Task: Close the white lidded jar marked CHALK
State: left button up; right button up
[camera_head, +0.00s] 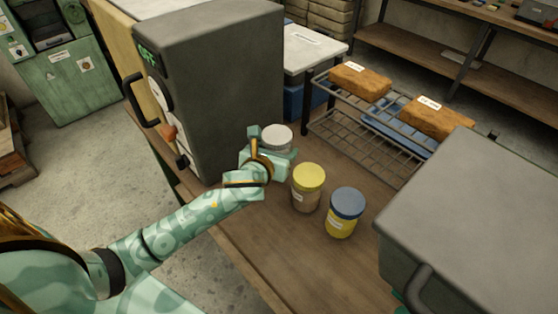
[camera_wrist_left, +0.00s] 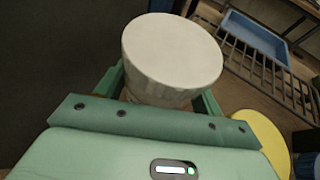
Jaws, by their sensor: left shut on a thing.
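The white lidded jar (camera_head: 277,132) stands on the wooden bench beside the dark grey cabinet. Its white round top also shows large in the left wrist view (camera_wrist_left: 172,52), with a strip of pale side below. No CHALK marking is visible, and the gripper hides most of its body. I cannot tell how firmly the lid sits. My left gripper (camera_head: 270,150) is shut on the jar, with a finger on each side below the top, seen in the left wrist view (camera_wrist_left: 162,95). My right gripper is not in view.
A yellow-lidded jar (camera_head: 308,178) and a blue-lidded yellow jar (camera_head: 345,205) stand close by on the bench (camera_head: 265,240). A wire rack (camera_head: 345,135) holds brown blocks (camera_head: 360,82). The grey cabinet (camera_head: 225,75) and a grey box (camera_head: 480,205) flank the jars.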

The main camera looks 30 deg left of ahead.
pick_arm(q)
jog(key=shift+r, duration=0.1)
jog(key=f+b, duration=0.2)
jog(key=f, duration=0.1)
jog(key=f+b, duration=0.1)
jog(key=shift+w+f, duration=0.25)
jog(key=shift+w, duration=0.15)
jog(key=shift+r, duration=0.2)
jog(key=shift+f, duration=0.15)
jog(key=o, duration=1.6)
